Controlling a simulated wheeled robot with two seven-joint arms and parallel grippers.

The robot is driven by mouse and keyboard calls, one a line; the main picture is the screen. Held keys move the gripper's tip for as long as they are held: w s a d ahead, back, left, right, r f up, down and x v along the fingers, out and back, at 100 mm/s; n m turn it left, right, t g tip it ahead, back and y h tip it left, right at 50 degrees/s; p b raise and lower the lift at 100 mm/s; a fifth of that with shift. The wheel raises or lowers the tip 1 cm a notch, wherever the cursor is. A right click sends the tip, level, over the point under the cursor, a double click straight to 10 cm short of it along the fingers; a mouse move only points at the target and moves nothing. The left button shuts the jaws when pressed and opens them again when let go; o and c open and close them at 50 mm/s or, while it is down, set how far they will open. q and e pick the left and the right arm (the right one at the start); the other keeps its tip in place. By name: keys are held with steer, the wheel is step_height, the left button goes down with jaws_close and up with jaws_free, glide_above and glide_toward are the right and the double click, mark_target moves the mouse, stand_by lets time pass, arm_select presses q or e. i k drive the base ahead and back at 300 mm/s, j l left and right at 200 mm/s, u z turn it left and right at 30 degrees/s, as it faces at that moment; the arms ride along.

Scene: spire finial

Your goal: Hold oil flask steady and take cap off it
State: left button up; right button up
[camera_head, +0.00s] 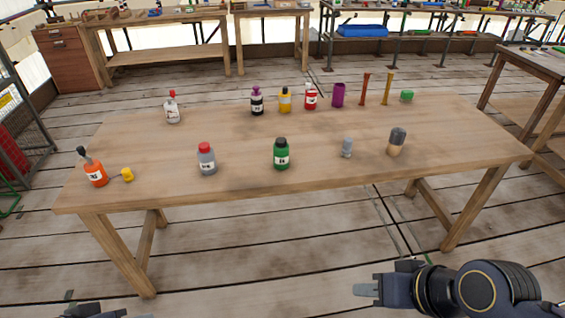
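Several capped bottles stand upright on the wooden table; I cannot tell for sure which is the oil flask. Narrow-necked ones are an orange flask (96,175) with a dark cap at the left front and a pale flask (173,115) with a red cap behind it. A grey bottle (208,164) with a red cap and a green bottle (281,158) with a dark cap stand along the front. My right gripper (366,290) is below the table's front edge, away from every bottle; its finger gap is unclear. My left gripper (95,313) barely shows at the bottom edge.
The wooden table (225,130) also bears a yellow piece (127,174), a dark bottle (257,104), a yellow bottle (285,102), a red bottle (310,99), a purple cup (338,95), a grey piece (347,148) and a dark-topped cylinder (397,143). The table's middle is mostly clear.

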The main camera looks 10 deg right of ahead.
mark_target(281, 155)
steer(key=i+z, duration=0.2)
steer(key=i, duration=0.2)
steer(key=i+j+z, duration=0.2)
steer(key=i, duration=0.2)
steer(key=i+j+z, duration=0.2)
steer(key=i, duration=0.2)
